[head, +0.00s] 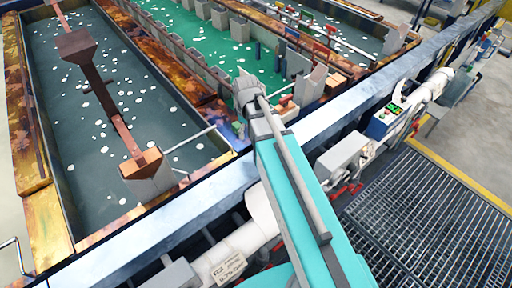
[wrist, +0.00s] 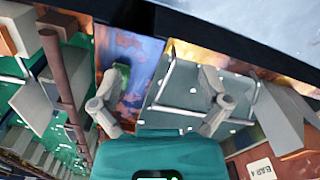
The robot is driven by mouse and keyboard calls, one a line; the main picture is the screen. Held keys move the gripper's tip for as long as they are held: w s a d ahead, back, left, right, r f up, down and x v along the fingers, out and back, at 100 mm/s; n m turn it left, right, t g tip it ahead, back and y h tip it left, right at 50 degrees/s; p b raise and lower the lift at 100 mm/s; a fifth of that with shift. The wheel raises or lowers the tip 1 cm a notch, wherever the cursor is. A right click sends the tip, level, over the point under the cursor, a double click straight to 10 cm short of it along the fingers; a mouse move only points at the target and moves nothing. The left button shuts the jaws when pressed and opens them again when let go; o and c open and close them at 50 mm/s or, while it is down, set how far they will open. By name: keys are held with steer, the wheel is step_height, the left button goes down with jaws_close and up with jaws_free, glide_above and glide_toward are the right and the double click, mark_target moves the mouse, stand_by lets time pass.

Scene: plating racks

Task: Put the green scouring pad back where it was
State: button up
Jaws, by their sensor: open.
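The green scouring pad (wrist: 122,77) appears as a small dark green patch in the wrist view, on the rusty, purple-blue ledge (wrist: 132,95) between two tanks. It lies just beside the left fingertip, partly in shade. I cannot tell whether the finger touches it. My gripper (wrist: 161,73) is open, with nothing seen between its fingers. In the head view my gripper (head: 245,88) is over the tank edge at the end of my teal arm, and I cannot make out the pad there.
A grey-liquid tank (head: 100,110) lies left, with a copper bar (head: 103,95) across it. A green-liquid tank (head: 225,45) lies behind. The pale blue front rail (head: 190,205) runs along the near side. A control box (head: 384,122) and floor grating (head: 430,215) are at right.

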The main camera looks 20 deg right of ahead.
steer(key=s+m, duration=0.7)
steer(key=shift+s+d, duration=0.2)
steer(key=shift+s, duration=0.1)
steer(key=shift+s+m, duration=0.65)
steer(key=shift+m, duration=0.15)
